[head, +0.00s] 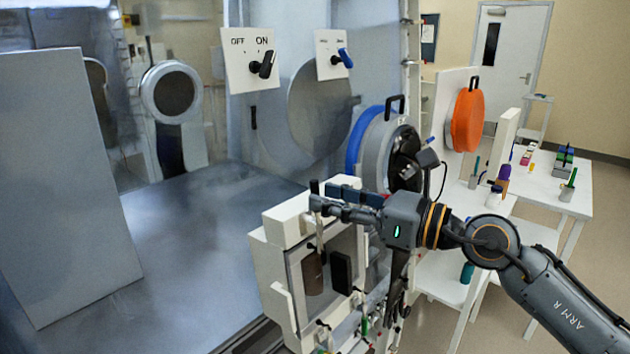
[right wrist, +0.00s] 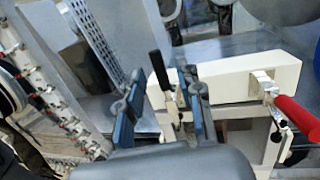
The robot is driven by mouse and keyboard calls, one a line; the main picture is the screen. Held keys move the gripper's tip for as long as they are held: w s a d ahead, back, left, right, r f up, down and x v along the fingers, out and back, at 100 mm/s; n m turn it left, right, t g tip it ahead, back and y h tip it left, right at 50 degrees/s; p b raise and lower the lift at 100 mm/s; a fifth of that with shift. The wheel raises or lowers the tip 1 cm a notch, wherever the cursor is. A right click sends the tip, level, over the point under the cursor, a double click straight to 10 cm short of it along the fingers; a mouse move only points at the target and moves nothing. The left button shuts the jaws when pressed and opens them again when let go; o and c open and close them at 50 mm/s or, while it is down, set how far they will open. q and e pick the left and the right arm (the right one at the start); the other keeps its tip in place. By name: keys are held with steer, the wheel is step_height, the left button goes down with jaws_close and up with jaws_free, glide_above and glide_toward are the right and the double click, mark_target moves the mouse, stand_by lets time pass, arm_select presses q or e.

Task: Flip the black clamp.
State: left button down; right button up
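The black clamp (head: 314,187) stands with its black handle upright on top of the white box (head: 276,224), at the near edge of the glovebox row. It also shows in the right wrist view (right wrist: 159,70), on the white beam of the box, between the two blue fingers in the picture. My right gripper (head: 322,197) is at the clamp, its fingertips close to the handle; it also shows in the right wrist view (right wrist: 160,98). Its fingers are apart, with gaps visible beside the handle. Contact cannot be told. My left gripper is not in view.
A red handle (right wrist: 298,117) sits on the same white box, right of the black clamp. Panels with a black knob (head: 263,66) and a blue knob (head: 343,58) hang above. A round port (head: 398,157) is behind my right arm. White tables with small items stand right.

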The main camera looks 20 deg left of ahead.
mark_target(314, 213)
steer(key=shift+w+a+p, duration=0.15)
steer(key=shift+a+p, duration=0.05)
steer(key=shift+a, duration=0.7)
steer(key=shift+w+a+p, duration=0.1)
steer(key=shift+a+p, duration=0.1)
steer(key=shift+a, duration=0.65)
jaws_close()
